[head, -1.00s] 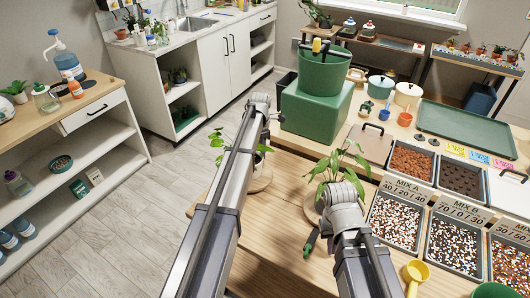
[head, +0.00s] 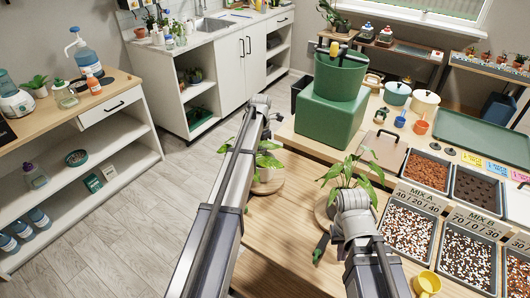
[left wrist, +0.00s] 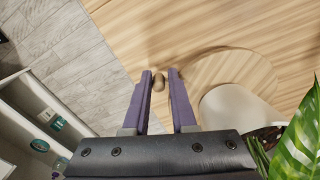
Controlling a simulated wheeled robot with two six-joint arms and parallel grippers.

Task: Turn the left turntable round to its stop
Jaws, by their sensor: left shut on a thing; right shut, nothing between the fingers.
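The left turntable (head: 268,187) is a round wooden disc near the table's left edge, bearing a potted plant (head: 266,160). My left arm partly hides both in the head view. In the left wrist view the disc (left wrist: 235,64) lies to the right, with a pale pot (left wrist: 238,104) on it. My left gripper (left wrist: 159,78) is shut on a small brown knob (left wrist: 158,84) by the disc's left side. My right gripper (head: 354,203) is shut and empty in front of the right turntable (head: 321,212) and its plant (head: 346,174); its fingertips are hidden.
A green block (head: 332,120) with a green pot (head: 339,75) stands behind. Trays of mix (head: 408,228) fill the table's right side. Open floor (head: 130,225) lies left of the table.

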